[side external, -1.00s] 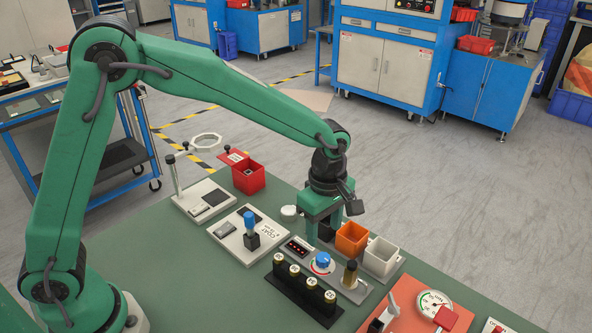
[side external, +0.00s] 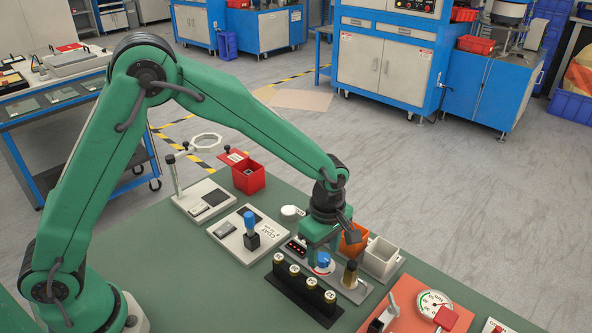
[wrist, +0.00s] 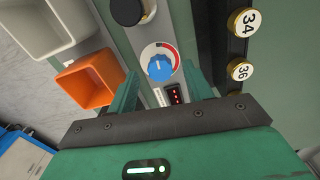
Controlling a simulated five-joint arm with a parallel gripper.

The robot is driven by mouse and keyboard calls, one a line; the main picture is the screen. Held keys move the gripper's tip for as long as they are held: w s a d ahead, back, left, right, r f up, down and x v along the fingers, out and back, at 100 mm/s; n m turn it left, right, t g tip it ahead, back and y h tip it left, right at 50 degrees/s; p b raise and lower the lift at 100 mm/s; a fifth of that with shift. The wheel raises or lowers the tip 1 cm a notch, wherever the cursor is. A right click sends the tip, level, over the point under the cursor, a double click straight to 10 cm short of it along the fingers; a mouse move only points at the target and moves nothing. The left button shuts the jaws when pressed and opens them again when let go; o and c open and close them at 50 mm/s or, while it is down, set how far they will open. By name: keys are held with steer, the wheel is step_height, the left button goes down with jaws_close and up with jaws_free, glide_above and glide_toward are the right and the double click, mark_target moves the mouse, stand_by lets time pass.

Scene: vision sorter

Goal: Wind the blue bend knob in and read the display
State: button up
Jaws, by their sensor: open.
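The blue knob (side external: 323,261) sits on a grey panel, on a white dial with a red arc. In the wrist view the knob (wrist: 160,68) appears between my fingertips, with its white pointer mark showing. My gripper (side external: 318,264) is open and points down at the knob. Its fingers also show in the wrist view (wrist: 160,76). I cannot tell whether they touch the knob. The small dark display (side external: 296,248) with red digits lies beside the knob. It also shows in the wrist view (wrist: 175,94), too small to read.
An orange bin (side external: 353,242) and a white bin (side external: 382,260) stand close behind my gripper. A black rack (side external: 303,292) with several gold-capped cylinders is in front. A brass-and-black post (side external: 350,275) stands right of the knob. A red box (side external: 248,178) is farther back.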

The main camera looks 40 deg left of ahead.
steer(key=shift+f, duration=0.7)
steer(key=shift+c, duration=0.4)
steer(key=c, duration=0.9)
